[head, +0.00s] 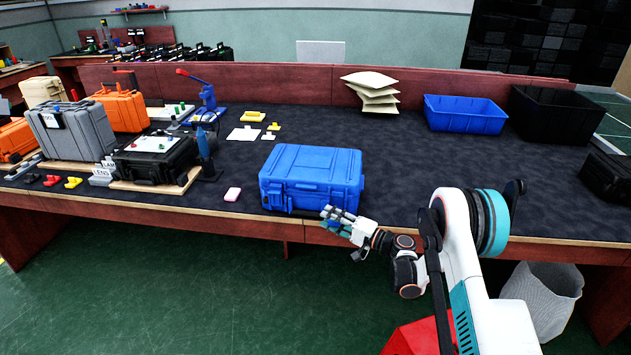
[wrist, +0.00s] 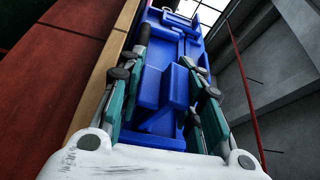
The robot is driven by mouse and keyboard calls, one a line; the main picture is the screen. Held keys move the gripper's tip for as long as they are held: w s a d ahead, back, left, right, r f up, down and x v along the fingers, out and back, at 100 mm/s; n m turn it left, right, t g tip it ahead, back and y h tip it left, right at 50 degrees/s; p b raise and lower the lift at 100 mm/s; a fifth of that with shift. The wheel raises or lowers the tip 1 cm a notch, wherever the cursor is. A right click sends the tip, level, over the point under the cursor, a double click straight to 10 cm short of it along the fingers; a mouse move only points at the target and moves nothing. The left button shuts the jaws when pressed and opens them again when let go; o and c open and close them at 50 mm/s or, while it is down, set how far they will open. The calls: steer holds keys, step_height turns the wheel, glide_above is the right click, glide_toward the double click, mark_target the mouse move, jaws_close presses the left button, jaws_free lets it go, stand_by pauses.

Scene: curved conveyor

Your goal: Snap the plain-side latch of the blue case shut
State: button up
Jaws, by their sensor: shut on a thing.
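The blue case (head: 310,162) stands with its lid down near the front edge of the workbench. Its left front latch (head: 274,198) is in plain view. My gripper (head: 338,214) is at the right part of the case's front. In the wrist view, the fingers of my gripper (wrist: 168,88) lie on both sides of a blocky blue latch (wrist: 177,86) and are shut on it. The blue case (wrist: 185,28) fills the middle behind it. In the head view my fingers cover this latch, and I cannot tell whether it is snapped down.
A black case (head: 155,160) and a grey case (head: 75,132) stand farther left. A blue bin (head: 465,116) and a black bin (head: 557,118) stand at the back right.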

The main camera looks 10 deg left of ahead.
steer(key=shift+s+d, duration=0.15)
steer(key=shift+d, duration=0.45)
steer(key=shift+d, duration=0.65)
steer(key=shift+d, duration=0.1)
steer(key=shift+w+d, duration=0.25)
steer(key=shift+d, duration=0.25)
steer(key=shift+a, duration=0.2)
